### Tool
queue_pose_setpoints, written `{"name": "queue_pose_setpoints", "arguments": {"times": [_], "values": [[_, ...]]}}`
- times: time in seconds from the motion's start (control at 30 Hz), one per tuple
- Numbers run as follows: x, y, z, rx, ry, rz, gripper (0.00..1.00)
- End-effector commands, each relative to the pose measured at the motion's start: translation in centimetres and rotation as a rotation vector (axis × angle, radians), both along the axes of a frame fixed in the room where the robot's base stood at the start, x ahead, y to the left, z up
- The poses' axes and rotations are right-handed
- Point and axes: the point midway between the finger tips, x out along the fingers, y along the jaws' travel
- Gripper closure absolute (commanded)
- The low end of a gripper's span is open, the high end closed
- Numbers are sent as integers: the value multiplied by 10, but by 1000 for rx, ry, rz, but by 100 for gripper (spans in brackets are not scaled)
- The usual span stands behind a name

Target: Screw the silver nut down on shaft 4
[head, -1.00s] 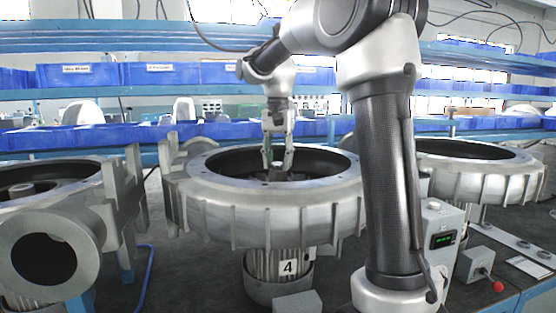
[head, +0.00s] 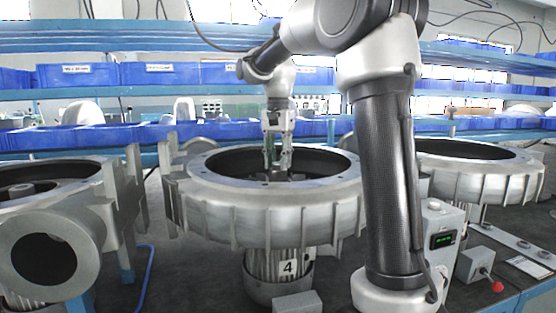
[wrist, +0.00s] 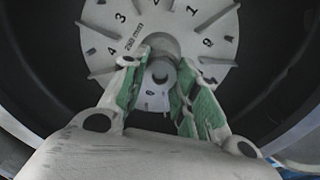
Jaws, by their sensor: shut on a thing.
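The blower marked 4 (head: 288,267) stands in the middle of the bench, with its open round housing (head: 230,213) facing up. My gripper (head: 278,168) points down into this opening in the head view. In the wrist view my gripper (wrist: 160,68) has its green-padded fingers on both sides of a small round grey piece, the silver nut (wrist: 161,68), at the middle of the numbered disc (wrist: 108,42). The fingers are shut on it. The shaft is mostly hidden, and I cannot tell how far down the nut sits.
Another blower (head: 60,225) stands close on the left and one (head: 470,190) on the right. The dark housing wall surrounds my gripper. A grey box with a display (head: 441,240) and a red-knobbed box (head: 477,264) stand at the right.

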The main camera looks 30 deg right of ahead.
Motion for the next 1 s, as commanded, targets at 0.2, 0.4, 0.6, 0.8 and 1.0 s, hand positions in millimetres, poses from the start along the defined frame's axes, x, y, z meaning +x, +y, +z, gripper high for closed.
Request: {"name": "queue_pose_setpoints", "arguments": {"times": [0.2,0.4,0.6,0.8,1.0], "values": [[0,0,0,0,1,-421,96],[0,0,0,0,0,-812,97],[0,0,0,0,1,-1202,97],[0,0,-1,0,0,-1588,97],[0,0,-1,0,0,-1825,97]]}}
